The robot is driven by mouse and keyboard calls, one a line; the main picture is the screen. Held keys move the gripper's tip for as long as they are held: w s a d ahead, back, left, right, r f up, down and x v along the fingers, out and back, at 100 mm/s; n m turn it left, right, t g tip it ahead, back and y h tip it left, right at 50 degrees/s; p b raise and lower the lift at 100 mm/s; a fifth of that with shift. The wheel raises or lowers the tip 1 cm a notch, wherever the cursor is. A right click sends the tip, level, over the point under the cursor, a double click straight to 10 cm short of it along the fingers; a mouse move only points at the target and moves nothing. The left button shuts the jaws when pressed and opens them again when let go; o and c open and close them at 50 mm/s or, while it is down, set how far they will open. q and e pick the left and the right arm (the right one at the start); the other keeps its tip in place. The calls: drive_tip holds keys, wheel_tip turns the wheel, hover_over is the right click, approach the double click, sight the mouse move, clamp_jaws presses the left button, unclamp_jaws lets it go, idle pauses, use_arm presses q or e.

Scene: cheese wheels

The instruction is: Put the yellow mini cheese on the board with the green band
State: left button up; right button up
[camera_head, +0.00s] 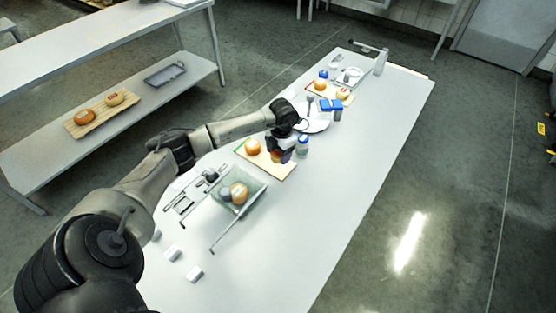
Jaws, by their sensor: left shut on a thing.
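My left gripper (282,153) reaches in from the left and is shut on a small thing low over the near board. Its fingers hide most of that thing, so I cannot tell whether it is the yellow mini cheese or whether it touches the board. The near wooden board (282,172) shows a green strip at its left edge. An orange cheese (252,146) sits on its left part. A yellowish cheese with a red mark (342,94) sits on the far board (314,94), near another orange cheese (320,85). My right gripper is not in view.
A greenish tray (254,199) with a round orange item stands in front of the near board. A jar (303,144) stands close right of my gripper. Blue-topped containers (331,104) and a white plate (318,124) lie behind. The table's right side is clear.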

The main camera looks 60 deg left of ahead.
sight(278, 159)
use_arm(q)
drive_tip(key=shift+s+f, duration=0.1)
drive_tip(key=shift+f, duration=2)
drive_tip(key=shift+a+f+b, duration=0.1)
drive_tip(key=shift+b, duration=0.2)
drive_tip(key=o, duration=1)
drive_tip(key=shift+r, duration=0.35)
drive_tip(key=r, duration=0.3)
drive_tip(key=w+r, duration=0.1)
drive_tip(key=r, duration=0.3)
drive_tip(key=r+p, duration=0.1)
drive_tip(key=r, duration=0.3)
drive_tip(key=shift+w+a+r, duration=0.1)
drive_tip(key=shift+w+r, duration=0.15)
